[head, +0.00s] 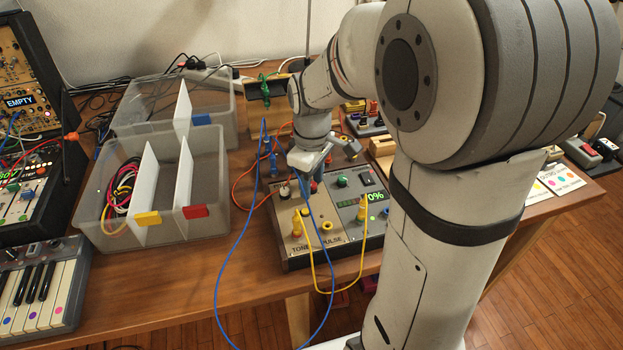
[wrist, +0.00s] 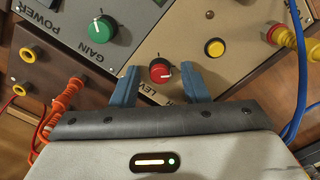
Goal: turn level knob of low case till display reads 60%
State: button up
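The low case (head: 308,249) stands near the table's front, with beige and grey panels. Its green display (head: 376,196) shows "0%" at the end; I cannot read what comes before. The red level knob (wrist: 161,71) has a white pointer mark and sits beside the word LEVEL in the wrist view. My gripper (wrist: 159,76) is open, with its two blue fingers on either side of this knob and a gap on both sides.
A green GAIN knob (wrist: 102,29) is close to the level knob. A yellow plug (head: 297,226) and yellow and blue cables hang in front of the case. Clear bins (head: 113,232) stand at left. Bare table (head: 185,285) lies front left.

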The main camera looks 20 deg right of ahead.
grip_shut()
jog(key=shift+m, duration=0.4)
jog(key=m+p, duration=0.1)
jog(key=m, duration=0.2)
jog(key=shift+r, duration=0.15)
jog(key=m+p, duration=0.1)
jog(key=m, duration=0.2)
jog(key=shift+m+p, duration=0.3)
jog(key=m+p, duration=0.1)
jog(key=m, duration=0.5)
jog(key=shift+m, duration=0.4)
grip_release()
